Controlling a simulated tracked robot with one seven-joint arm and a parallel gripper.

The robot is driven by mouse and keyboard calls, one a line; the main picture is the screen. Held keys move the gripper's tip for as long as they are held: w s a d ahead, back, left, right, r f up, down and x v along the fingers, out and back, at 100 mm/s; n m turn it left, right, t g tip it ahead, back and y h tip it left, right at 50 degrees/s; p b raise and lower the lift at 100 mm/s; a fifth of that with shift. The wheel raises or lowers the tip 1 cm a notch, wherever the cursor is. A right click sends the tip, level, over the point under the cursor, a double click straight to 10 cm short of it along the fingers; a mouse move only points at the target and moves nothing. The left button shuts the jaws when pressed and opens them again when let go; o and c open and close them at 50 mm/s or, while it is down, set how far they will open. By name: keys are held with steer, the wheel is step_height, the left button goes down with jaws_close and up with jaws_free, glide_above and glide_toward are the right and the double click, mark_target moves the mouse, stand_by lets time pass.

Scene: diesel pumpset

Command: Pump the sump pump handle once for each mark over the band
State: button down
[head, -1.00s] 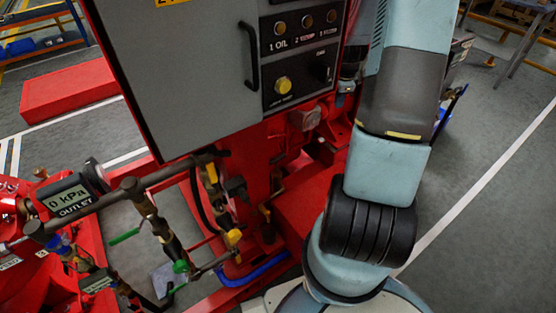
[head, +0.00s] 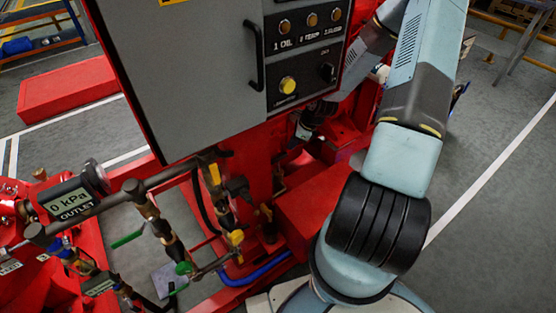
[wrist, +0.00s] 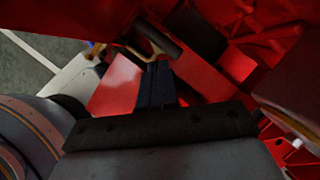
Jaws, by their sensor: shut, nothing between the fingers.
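My gripper (wrist: 155,72) is shut and empty in the wrist view. Its tips are close to a short black grip (wrist: 160,36) on a tan lever, which may be the sump pump handle; I cannot tell whether they touch. In the head view my gripper (head: 303,130) is small and partly hidden, beside the red machinery below the control panel. No band or marks over one can be made out.
A grey cabinet (head: 190,75) with a control panel (head: 303,50) stands close to my arm. Red frame parts crowd the gripper. Open floor (head: 505,120) lies at right.

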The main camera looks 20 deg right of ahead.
mark_target(280, 158)
steer(key=shift+a, duration=0.25)
steer(key=shift+f, duration=0.1)
steer(key=shift+x, duration=3.45)
steer(key=shift+a, duration=0.1)
